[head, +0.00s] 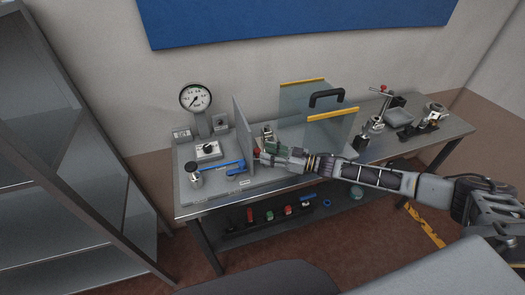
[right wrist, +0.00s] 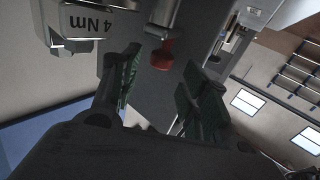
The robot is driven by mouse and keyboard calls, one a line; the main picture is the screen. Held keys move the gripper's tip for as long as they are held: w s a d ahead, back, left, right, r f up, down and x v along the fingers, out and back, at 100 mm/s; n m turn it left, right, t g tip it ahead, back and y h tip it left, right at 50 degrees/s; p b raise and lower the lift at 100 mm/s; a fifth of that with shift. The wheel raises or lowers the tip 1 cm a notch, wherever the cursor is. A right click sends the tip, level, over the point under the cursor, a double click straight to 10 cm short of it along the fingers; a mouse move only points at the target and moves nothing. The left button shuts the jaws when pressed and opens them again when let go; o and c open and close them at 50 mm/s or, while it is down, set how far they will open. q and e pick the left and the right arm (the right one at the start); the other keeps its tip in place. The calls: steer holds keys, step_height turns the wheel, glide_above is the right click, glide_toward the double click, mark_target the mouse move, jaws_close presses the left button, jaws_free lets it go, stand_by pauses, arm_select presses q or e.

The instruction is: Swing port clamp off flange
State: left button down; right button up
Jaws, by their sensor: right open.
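My right gripper (head: 266,155) reaches in from the right to the middle of the bench, beside an upright grey plate (head: 243,137). In the right wrist view its two green-padded fingers (right wrist: 162,88) are spread apart with nothing between the tips. A red knob (right wrist: 163,55) on a metal rod (right wrist: 163,18) lies just beyond the gap between the fingers; in the head view the red knob (head: 257,151) shows at the fingertips. I cannot tell for certain whether it belongs to the port clamp. The flange is not clearly visible. My left gripper is out of view.
A grey block marked "4 Nm" (right wrist: 94,22) is close by the fingers. Clear panels with yellow top edges (head: 332,128) stand behind my right arm. A pressure gauge (head: 195,97) and blue lever (head: 222,166) are left of the plate.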

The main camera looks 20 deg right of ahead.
steer(key=shift+x, duration=1.4)
steer(key=c, duration=1)
